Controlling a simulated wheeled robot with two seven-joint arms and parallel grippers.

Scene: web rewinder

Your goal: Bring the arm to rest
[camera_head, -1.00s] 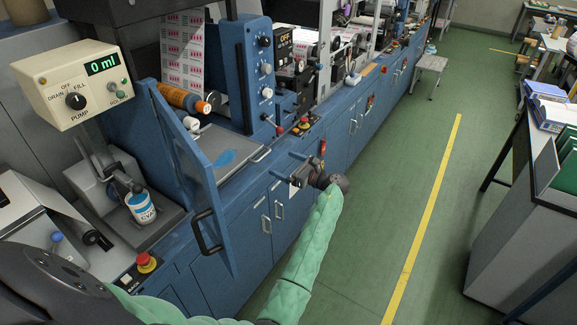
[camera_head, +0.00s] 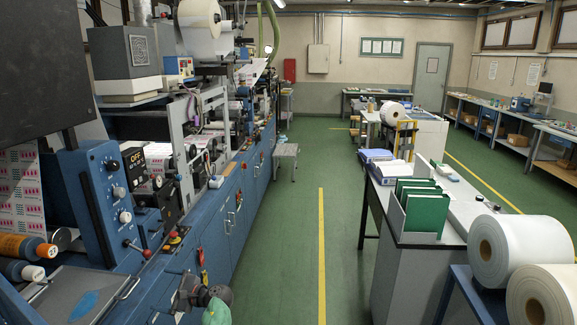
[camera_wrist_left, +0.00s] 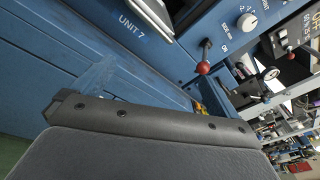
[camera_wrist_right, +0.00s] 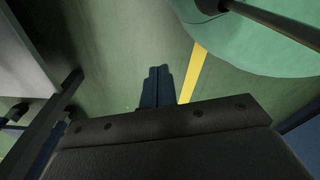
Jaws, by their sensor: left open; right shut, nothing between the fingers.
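My left gripper (camera_head: 182,289) is at the bottom of the head view, beside the blue front of the machine, with my green-sleeved arm below it. It is open and empty. In the left wrist view the blue cabinet front marked UNIT 7 and a red-knobbed lever (camera_wrist_left: 204,67) lie beyond the gripper mount. My right gripper (camera_wrist_right: 157,86) shows only in the right wrist view. Its dark fingers are together, with nothing between them, above the green floor. My right arm is outside the head view.
A grey bench (camera_head: 415,275) and white rolls (camera_head: 522,250) stand at right. The green aisle with a yellow line (camera_head: 321,250) is clear.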

